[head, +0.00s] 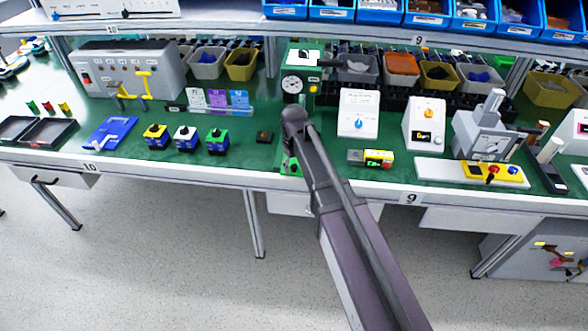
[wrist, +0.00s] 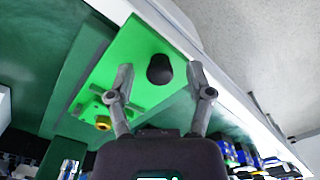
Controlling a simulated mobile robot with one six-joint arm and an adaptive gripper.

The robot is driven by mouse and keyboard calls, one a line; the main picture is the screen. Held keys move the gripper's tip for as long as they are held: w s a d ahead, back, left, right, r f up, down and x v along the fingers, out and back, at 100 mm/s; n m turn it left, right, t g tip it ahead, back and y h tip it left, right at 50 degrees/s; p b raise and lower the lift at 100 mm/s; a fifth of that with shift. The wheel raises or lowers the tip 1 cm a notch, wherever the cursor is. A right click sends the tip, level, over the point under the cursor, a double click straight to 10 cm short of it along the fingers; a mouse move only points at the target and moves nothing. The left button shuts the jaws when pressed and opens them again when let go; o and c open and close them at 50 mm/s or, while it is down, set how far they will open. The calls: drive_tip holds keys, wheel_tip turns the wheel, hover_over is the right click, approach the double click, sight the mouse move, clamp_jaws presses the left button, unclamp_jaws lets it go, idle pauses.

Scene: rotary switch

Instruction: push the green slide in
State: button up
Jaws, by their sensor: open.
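The green slide (wrist: 140,58) is a bright green plate in the wrist view, with a round black knob (wrist: 159,69) standing on it. A brass-coloured round part (wrist: 103,123) sits farther along the plate. My gripper (wrist: 161,78) is open, with one finger on each side of the knob in the picture; I cannot tell whether either touches it. In the head view, a bit of green plate (head: 291,168) shows near the bench's front edge, mostly hidden by my arm. The green press-like stand (head: 300,85) with a round dial rises behind it.
To the left stand three small switch boxes (head: 186,138) and a blue tray (head: 110,133). To the right are white boxes with knobs (head: 359,113) and a small yellow-and-red block (head: 378,158). Bins line the back. The bench's white front edge (wrist: 172,25) is close to the slide.

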drive_tip(key=shift+f, duration=0.15)
clamp_jaws()
drive_tip(key=w, duration=0.8)
drive_tip(key=shift+w+d, duration=0.15)
drive_tip(key=shift+w, duration=0.2)
unclamp_jaws()
drive_tip(key=shift+s, duration=0.15)
idle(0.3)
